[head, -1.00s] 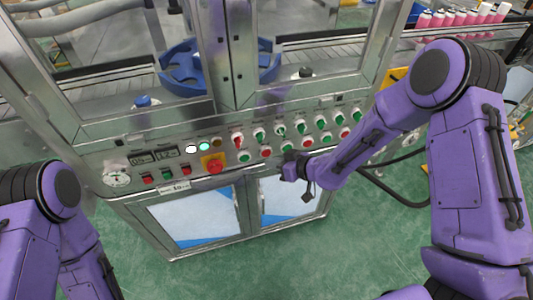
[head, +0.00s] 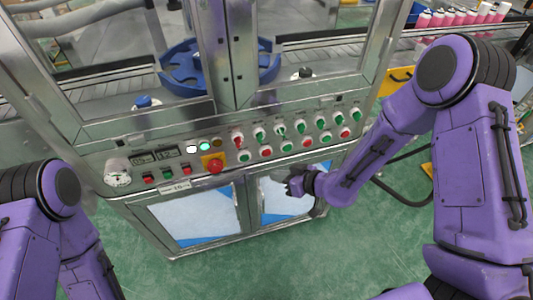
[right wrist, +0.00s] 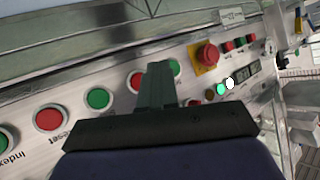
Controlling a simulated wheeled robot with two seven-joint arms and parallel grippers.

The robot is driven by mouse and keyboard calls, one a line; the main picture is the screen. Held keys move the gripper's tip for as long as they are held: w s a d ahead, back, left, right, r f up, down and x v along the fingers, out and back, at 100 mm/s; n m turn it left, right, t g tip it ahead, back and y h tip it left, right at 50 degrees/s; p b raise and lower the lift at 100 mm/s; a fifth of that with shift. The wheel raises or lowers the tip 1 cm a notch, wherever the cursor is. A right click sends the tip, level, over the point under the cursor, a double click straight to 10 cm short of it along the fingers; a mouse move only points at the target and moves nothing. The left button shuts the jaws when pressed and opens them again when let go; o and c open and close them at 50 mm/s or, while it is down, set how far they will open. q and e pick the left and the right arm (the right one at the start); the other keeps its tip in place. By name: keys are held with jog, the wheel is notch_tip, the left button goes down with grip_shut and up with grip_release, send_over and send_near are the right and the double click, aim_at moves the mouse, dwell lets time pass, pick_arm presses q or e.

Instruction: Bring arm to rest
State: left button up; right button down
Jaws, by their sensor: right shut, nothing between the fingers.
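My right gripper (head: 292,186) is in the head view, just in front of the machine's lower front, below the button panel (head: 225,158). It holds nothing. In the right wrist view, the gripper's fingers (right wrist: 157,85) are together, with the panel behind them. They cover part of the button row. From these views I cannot tell how wide the gap to the machine front is. My left arm (head: 60,215) shows at the lower left of the head view, but its gripper is out of view.
The panel carries green and red buttons, switches and a red emergency stop (head: 214,166) on a yellow plate. Behind the frame are a blue star wheel (head: 185,68) and a conveyor. Pink-white cans (head: 460,17) stand at the upper right. Green floor (head: 350,250) is open in front.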

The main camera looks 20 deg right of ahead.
jog(key=shift+w, duration=0.1)
dwell(0.3)
jog(key=s+d+f+m+h, duration=0.6)
jog(key=d+f+m, duration=0.1)
jog(key=m, duration=0.2)
jog(key=s+d+f+m+g+h, duration=0.1)
jog(key=s+d+f+g+h, duration=0.1)
jog(key=s, duration=0.8)
jog(key=s+d+f+m+g+h, duration=0.2)
jog(key=s+f, duration=0.5)
jog(key=s, duration=0.4)
jog(key=d+g+h, duration=0.1)
jog(key=d+g, duration=0.1)
jog(key=d, duration=0.1)
jog(key=shift+s+d, duration=0.25)
dwell(0.5)
